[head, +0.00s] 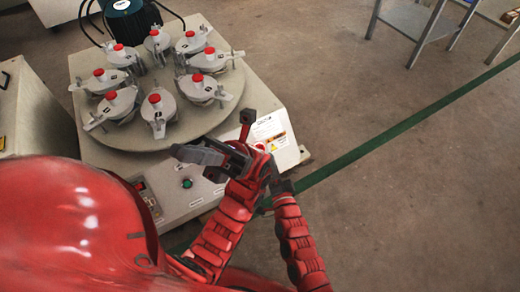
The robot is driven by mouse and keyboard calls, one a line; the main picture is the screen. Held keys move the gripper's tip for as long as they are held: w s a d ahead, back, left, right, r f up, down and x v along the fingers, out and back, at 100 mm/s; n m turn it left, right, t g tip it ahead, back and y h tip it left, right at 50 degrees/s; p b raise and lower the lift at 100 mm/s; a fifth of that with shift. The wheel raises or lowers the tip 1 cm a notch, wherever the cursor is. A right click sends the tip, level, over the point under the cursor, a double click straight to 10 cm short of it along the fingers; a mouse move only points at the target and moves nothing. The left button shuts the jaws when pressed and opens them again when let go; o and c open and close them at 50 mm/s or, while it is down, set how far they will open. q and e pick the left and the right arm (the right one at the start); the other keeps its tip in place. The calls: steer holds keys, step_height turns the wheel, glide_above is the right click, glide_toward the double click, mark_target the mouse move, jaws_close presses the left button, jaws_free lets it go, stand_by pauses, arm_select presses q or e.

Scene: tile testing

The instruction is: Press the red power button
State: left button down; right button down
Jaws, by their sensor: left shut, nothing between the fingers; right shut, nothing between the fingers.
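The machine's front control panel (172,205) is partly hidden by my red body and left arm. A small red patch (139,186) shows at the panel's left end. It is too small to tell whether it is the red power button. A green button (187,183) sits to its right. My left gripper (178,152) is shut and empty, pointing left, and in the picture it is above the green button. My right gripper (247,118) is shut and empty, close beside the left wrist and partly hidden by it.
A round turntable (222,118) on the machine carries several grey clamped pots with red knobs (154,98). A warning label (272,140) is at the machine's right corner. A grey box (40,110) stands at left. The floor at right is open, with a green line.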

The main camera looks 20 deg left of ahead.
steer(key=shift+s+a+f, duration=0.1)
steer(key=shift+s+f, duration=0.15)
steer(key=shift+f, duration=0.05)
stand_by(0.7)
